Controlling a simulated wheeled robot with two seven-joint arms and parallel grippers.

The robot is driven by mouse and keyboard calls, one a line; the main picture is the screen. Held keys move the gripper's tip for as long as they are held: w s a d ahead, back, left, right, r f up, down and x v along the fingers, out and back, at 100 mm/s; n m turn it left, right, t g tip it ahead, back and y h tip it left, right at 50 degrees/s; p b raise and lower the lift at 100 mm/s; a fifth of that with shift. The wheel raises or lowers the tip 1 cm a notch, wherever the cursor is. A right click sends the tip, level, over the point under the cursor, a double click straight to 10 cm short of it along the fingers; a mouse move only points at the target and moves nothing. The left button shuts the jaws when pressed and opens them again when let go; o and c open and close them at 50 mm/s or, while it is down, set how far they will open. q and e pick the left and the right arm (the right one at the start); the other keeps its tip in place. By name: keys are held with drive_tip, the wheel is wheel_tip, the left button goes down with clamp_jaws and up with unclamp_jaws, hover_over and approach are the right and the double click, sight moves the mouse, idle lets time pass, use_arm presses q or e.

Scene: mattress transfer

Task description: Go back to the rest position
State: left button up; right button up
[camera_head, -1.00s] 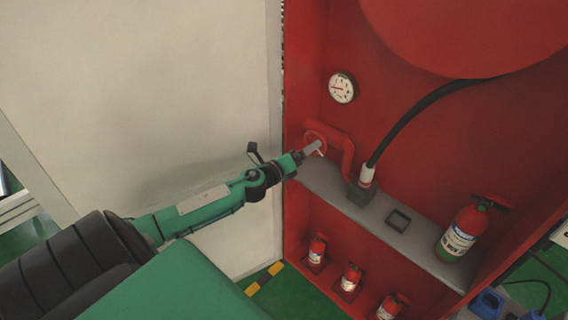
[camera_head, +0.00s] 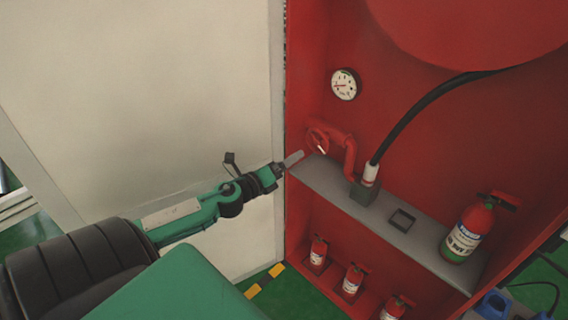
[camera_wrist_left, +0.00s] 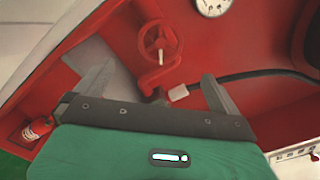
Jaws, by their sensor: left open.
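My left gripper (camera_head: 292,160) is in front of the red cabinet, just left of the red valve wheel (camera_head: 318,141) and apart from it. In the left wrist view, my left gripper (camera_wrist_left: 153,88) has its two grey fingers spread wide with nothing between them. The valve wheel (camera_wrist_left: 158,38) shows beyond the fingers, on its red pipe. My right gripper is not in view.
The red cabinet (camera_head: 420,140) holds a gauge (camera_head: 344,84), a black hose (camera_head: 415,112) and a grey shelf (camera_head: 330,183) with a fire extinguisher (camera_head: 467,228). Several smaller extinguishers stand below. A pale panel (camera_head: 140,90) stands on the left, close to my arm.

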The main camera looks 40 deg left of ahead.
use_arm(q)
drive_tip(key=shift+f, duration=0.1)
idle(0.3)
drive_tip(key=s+a+f+n+g+y, duration=0.2)
drive_tip(key=a+f+n, duration=0.15)
drive_tip(key=f, duration=0.75)
drive_tip(key=s+a+f+n+g+y, duration=0.25)
drive_tip(key=f+n, duration=0.25)
drive_tip(key=f, duration=0.6)
drive_tip(key=s+f+n+g, duration=0.2)
drive_tip(key=s+f+n, duration=0.15)
drive_tip(key=f, duration=0.55)
drive_tip(key=s+f+n+g, duration=0.2)
drive_tip(key=s+f, duration=0.2)
drive_tip(key=f, duration=0.4)
drive_tip(key=s+d+f+n+g+h, duration=0.1)
drive_tip(key=s+d+f+n+g, duration=0.15)
drive_tip(key=s+d+f, duration=0.45)
drive_tip(key=s+d+f+n+g, duration=0.2)
drive_tip(key=s+d+f+n, duration=0.15)
drive_tip(key=s+f, duration=0.65)
drive_tip(key=s+d+f+n+g+h, duration=0.1)
drive_tip(key=s+d+f, duration=0.3)
drive_tip(key=s, duration=0.5)
drive_tip(key=s+d+f+n+g+h, duration=0.1)
drive_tip(key=s+d+f+n+g, duration=0.2)
drive_tip(key=s+d, duration=0.5)
drive_tip(key=shift+s+d+f+n, duration=0.35)
drive_tip(key=shift+s+f+n, duration=0.15)
drive_tip(key=shift+f, duration=0.45)
